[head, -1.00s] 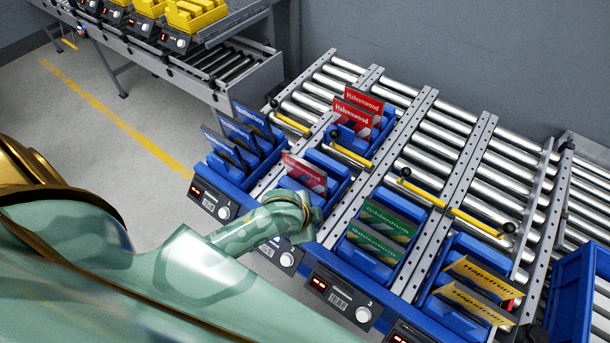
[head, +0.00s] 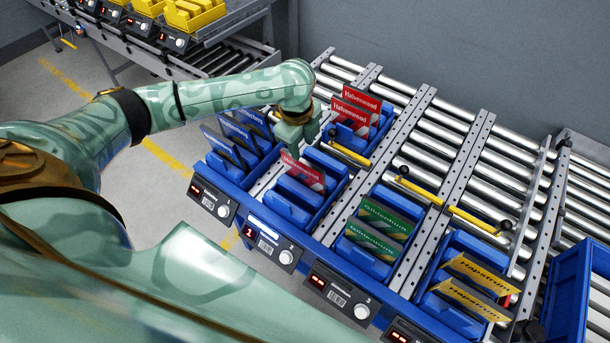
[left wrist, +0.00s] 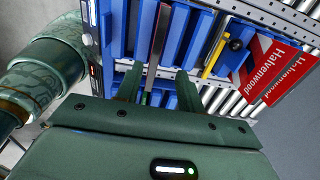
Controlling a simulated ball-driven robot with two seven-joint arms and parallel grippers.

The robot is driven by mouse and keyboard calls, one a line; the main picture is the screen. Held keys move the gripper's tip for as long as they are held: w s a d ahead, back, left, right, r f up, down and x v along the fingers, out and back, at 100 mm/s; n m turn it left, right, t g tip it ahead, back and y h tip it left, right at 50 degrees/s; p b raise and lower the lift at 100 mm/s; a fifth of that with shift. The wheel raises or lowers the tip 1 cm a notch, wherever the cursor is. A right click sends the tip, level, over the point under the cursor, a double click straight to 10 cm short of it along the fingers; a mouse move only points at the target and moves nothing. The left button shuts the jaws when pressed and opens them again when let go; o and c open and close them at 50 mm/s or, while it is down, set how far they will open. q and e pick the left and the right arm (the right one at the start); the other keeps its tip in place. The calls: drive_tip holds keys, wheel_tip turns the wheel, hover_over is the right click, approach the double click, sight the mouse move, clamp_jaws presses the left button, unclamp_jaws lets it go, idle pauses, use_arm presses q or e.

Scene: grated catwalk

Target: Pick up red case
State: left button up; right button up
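A red case (head: 303,173) lettered in white stands tilted in a blue divided bin (head: 331,206); its upper left part is hidden behind my left gripper. My left gripper (head: 290,155) points down at the case's top. In the left wrist view, the gripper's fingers (left wrist: 158,76) are spread apart with a thin case edge (left wrist: 159,35) between them; whether either finger touches it I cannot tell. Two more red Halvenwood cases (head: 351,116) stand behind, also seen in the left wrist view (left wrist: 262,66). My right gripper is not in view.
Blue cases (head: 238,137) stand close on the left. Green cases (head: 380,228) and yellow cases (head: 474,290) fill bins to the right. A yellow bar (head: 350,154) lies behind the bin. Bare rollers (head: 440,125) extend toward the wall.

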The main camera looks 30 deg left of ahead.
sight(301, 160)
use_arm(q)
drive_tip(key=f, duration=0.3)
drive_tip(key=shift+w+f+b, duration=0.2)
drive_tip(key=shift+f+b, duration=0.05)
drive_tip(key=shift+b, duration=0.05)
wheel_tip(301, 160, down, 5)
drive_tip(key=shift+f+b, duration=0.2)
drive_tip(key=shift+b, duration=0.6)
drive_tip(key=shift+a+r, duration=0.1)
clamp_jaws()
